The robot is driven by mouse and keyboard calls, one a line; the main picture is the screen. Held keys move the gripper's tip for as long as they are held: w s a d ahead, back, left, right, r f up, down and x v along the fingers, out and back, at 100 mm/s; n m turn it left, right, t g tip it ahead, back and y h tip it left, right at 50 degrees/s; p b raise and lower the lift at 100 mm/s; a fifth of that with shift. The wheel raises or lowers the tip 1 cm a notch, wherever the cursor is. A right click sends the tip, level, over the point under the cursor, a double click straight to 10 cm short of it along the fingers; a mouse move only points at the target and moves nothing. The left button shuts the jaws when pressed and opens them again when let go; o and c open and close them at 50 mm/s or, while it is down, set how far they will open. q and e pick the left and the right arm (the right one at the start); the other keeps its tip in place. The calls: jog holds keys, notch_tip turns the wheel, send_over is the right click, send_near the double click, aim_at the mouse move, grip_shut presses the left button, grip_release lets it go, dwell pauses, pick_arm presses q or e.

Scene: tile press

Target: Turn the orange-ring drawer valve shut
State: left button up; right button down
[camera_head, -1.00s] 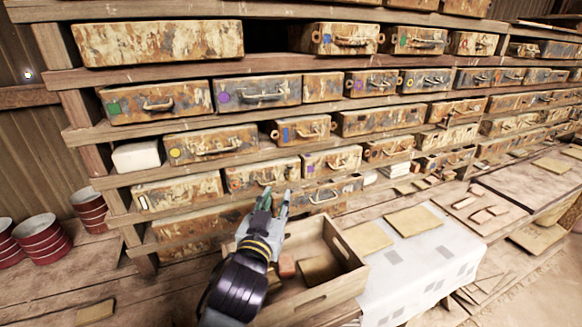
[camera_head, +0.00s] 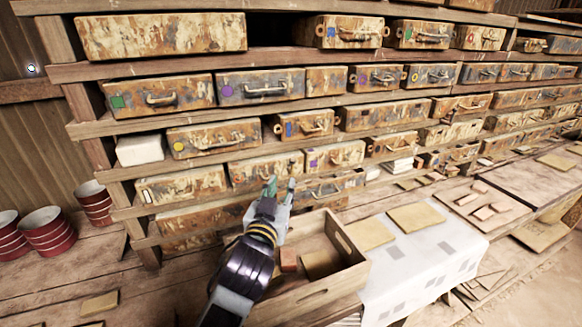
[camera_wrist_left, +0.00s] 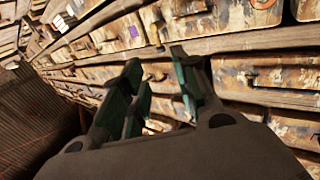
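The drawer with a faint orange mark (camera_head: 264,169) is in the lower middle of the rack in the head view. It is rusty and closed, with a dark handle on its front; its valve is too small to make out. My left gripper (camera_head: 281,185) is just in front of its lower right part and overlaps it in the picture; I cannot tell if they touch. In the left wrist view the gripper (camera_wrist_left: 160,92) has its green fingers apart with nothing between them. An orange-red ring (camera_wrist_left: 264,3) shows on a drawer at the top right there. My right gripper is not in view.
A wooden crate (camera_head: 350,262) with a small brick stands below my left gripper. A white cloth (camera_head: 420,270) with tan tiles lies to its right. Red tins (camera_head: 48,235) stand at the left. Neighbouring drawers and shelf planks are close around the gripper.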

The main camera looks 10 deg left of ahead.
aim_at(292, 164)
pick_arm(q)
jog(key=w+p, duration=0.1)
jog(key=w, duration=0.7)
jog(key=shift+w+p, duration=0.2)
jog(key=shift+p, duration=0.2)
jog(key=shift+w+p, duration=0.3)
jog(key=shift+w, duration=1.35)
jog(key=shift+c, duration=0.2)
grip_shut()
